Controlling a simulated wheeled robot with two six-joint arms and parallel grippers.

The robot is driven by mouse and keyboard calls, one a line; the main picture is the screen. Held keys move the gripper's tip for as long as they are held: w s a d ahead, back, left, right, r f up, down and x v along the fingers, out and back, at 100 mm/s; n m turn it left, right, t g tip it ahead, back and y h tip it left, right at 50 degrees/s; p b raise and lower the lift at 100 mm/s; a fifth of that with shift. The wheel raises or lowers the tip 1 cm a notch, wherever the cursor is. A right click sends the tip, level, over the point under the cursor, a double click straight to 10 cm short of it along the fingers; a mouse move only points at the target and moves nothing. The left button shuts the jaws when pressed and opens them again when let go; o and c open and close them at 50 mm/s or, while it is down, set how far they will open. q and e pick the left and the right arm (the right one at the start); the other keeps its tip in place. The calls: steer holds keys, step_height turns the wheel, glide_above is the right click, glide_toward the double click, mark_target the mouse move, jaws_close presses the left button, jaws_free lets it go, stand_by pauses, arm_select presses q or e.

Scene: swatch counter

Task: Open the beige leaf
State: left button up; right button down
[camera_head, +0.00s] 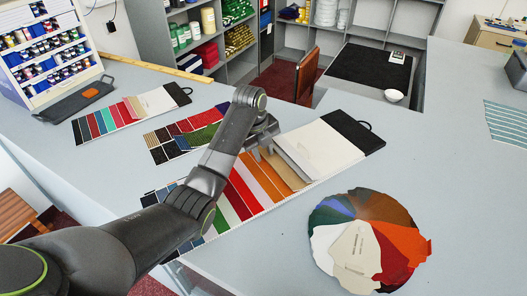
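A large swatch book lies on the counter below my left gripper. Its strips run from blue and green through red and orange to a tan-beige leaf (285,173), beside wide pale cream leaves (325,148) and a black end (355,130) with a loop handle. My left gripper (262,153) points down over the orange and beige leaves, at the near-left edge of the cream leaves. The beige leaf is partly covered by the gripper and the cream leaves. I cannot tell whether the fingers touch a leaf or how far apart they are. My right gripper is not in view.
A second swatch book (158,101) and a dark patterned swatch card (185,136) lie to the left. A round colour fan (365,243) lies at the front right. A paint-bottle rack (45,50) stands at the left, near a wooden ruler (150,66). The right counter is mostly clear.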

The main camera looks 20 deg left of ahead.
arm_select(q)
steer(key=shift+f, duration=0.35)
jaws_close()
steer(key=w+d+r+p, duration=0.2)
steer(key=r+p, duration=0.2)
steer(key=r, duration=0.4)
steer(key=w+d+r+p, duration=0.2)
steer(key=r+p, duration=0.3)
steer(key=r, duration=0.3)
steer(key=shift+w+d+r+p, duration=0.15)
steer(key=shift+w+d+p, duration=0.2)
steer(key=shift+w, duration=0.2)
